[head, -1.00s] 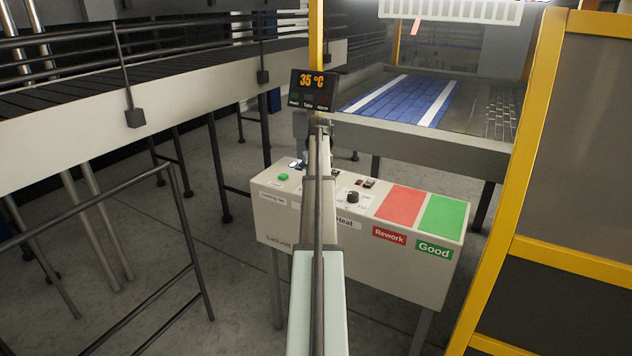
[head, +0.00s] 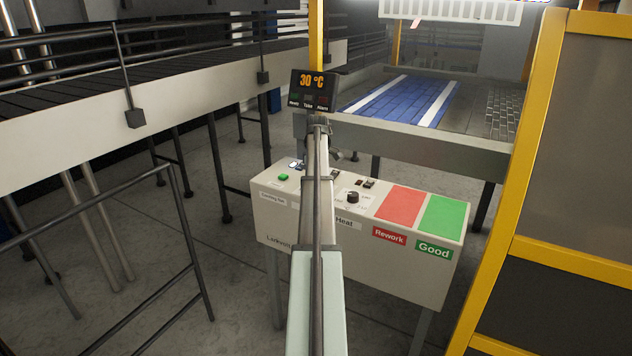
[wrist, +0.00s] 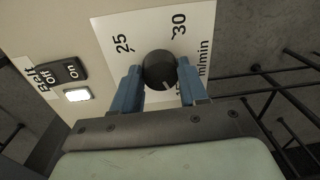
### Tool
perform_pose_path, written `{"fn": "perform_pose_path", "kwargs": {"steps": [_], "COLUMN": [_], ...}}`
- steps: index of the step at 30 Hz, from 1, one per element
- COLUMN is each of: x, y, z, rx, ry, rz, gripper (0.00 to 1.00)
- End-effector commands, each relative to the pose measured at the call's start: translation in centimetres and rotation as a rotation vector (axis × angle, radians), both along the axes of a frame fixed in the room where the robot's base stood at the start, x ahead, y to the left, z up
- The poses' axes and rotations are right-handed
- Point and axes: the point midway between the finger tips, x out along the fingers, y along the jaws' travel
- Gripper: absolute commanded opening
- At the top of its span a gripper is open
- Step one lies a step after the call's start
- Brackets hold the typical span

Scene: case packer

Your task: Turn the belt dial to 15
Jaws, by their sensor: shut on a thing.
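The belt dial (wrist: 159,70) is a round black knob on a white scale plate in the wrist view. My gripper (wrist: 160,83) has its blue fingers shut on the dial's two sides. A pale mark on the dial points toward the lower edge, slightly right. The numbers 25 and 30 and the unit m/min can be read on the plate (wrist: 145,25). A further number below right of the dial is mostly hidden by a finger. In the head view my arm hides the dial and the fingers.
Belt on/off switches (wrist: 62,72) and a lit white lamp (wrist: 77,95) sit left of the dial. The control box (head: 350,240) also carries another black knob (head: 352,197) and red and green pads. A display (head: 313,90) above reads 30 °C.

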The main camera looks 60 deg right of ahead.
Motion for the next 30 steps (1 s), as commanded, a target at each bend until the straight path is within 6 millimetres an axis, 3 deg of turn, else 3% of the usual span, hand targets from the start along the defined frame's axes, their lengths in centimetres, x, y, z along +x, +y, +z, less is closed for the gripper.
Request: {"fn": "perform_pose_path", "kwargs": {"steps": [10,26,27,30], "x": [0.01,0.01,0.01,0.01], "y": [0.00,-0.01,-0.01,-0.01], "z": [0.03,0.04,0.04,0.03], "rx": [0.000,0.000,0.000,0.000], "ry": [0.000,0.000,0.000,0.000], "rz": [0.126,0.147,0.147,0.146], "gripper": [0.12,0.12,0.47,0.56]}}
